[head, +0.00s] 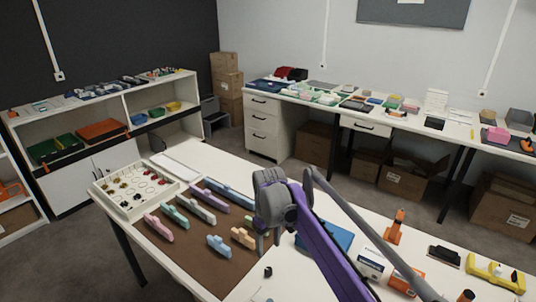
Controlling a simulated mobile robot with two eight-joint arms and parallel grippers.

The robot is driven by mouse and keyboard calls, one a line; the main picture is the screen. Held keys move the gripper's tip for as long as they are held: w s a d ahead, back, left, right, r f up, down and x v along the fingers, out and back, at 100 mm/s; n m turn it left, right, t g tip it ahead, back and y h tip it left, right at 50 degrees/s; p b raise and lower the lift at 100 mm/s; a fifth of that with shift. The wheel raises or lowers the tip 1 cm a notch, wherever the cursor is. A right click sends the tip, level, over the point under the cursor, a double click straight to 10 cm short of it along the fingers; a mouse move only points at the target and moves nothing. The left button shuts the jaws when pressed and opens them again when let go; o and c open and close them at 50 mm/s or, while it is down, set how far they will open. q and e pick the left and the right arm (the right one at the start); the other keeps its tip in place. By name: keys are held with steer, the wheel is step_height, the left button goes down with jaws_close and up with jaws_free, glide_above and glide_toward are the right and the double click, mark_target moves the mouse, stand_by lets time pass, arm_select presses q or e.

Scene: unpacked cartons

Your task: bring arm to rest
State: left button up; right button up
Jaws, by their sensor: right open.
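My right arm, purple and grey, comes in from the lower right over the white table (190,277). My left gripper is not in view.
Several pastel blocks, including a blue one (219,246), stand on the mat near the right gripper. A white compartment tray (133,212) is at left.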

steer(key=s+d+r+m+t+p, duration=0.1)
steer(key=s+d+r+m, duration=0.15)
steer(key=s+d, duration=0.3)
steer(key=s+d+r+m+t+p, duration=0.1)
steer(key=s+d+r+t+p, duration=0.15)
steer(key=s+d, duration=0.35)
steer(key=s+d+f+m+t+p, duration=0.1)
steer(key=s+d+f+m, duration=0.1)
steer(key=s, duration=0.7)
steer(key=s+d+f+m+t, duration=0.1)
steer(key=s+d+f+m, duration=0.1)
steer(key=s, duration=0.7)
steer(key=shift+d+f+p, duration=0.4)
steer(key=shift+d+f, duration=0.1)
steer(key=shift+d, duration=0.5)
